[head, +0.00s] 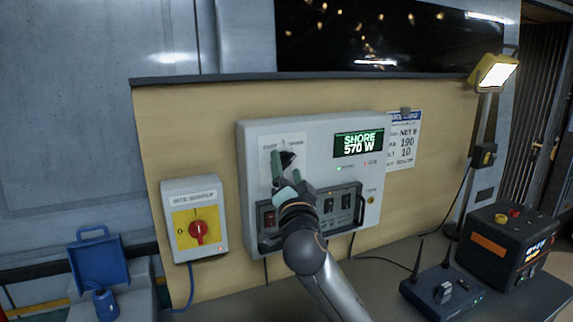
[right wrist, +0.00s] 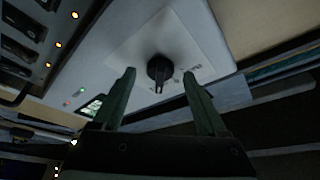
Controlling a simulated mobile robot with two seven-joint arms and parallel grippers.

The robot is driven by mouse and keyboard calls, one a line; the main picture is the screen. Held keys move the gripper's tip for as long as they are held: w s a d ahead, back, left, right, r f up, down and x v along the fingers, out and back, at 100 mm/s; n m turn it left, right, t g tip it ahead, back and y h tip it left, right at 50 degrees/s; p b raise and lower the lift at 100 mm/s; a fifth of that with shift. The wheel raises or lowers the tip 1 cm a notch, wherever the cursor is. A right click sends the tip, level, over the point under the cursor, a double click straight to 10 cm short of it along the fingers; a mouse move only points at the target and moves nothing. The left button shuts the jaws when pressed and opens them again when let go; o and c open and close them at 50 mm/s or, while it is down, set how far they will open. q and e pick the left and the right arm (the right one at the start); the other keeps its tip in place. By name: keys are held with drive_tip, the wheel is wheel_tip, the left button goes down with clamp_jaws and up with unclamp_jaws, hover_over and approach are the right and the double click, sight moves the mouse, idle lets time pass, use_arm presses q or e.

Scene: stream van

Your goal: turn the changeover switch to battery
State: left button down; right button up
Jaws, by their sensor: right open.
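The changeover switch is a black knob (head: 288,158) on a white label plate, at the upper left of a grey panel box (head: 256,136). My right gripper (head: 285,164) is in front of it, with its green fingers open and pointing at the panel. In the right wrist view the knob (right wrist: 160,68) shows between the fingertips of the open gripper (right wrist: 158,76), with clear space on both sides. I see no contact. The fingers partly cover the plate's lettering in the head view. The panel display (head: 358,144) reads SHORE 570 W. My left gripper is out of view.
A dark breaker row (head: 340,205) sits below the knob, partly behind my right arm. A red rotary switch (head: 198,232) on a yellow plate is to the left. A router (head: 440,290) and a black power unit (head: 508,245) stand on the bench at right.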

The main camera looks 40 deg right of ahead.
drive_tip(key=shift+w+d, duration=0.15)
drive_tip(key=shift+w, duration=0.1)
drive_tip(key=shift+c, duration=0.3)
clamp_jaws()
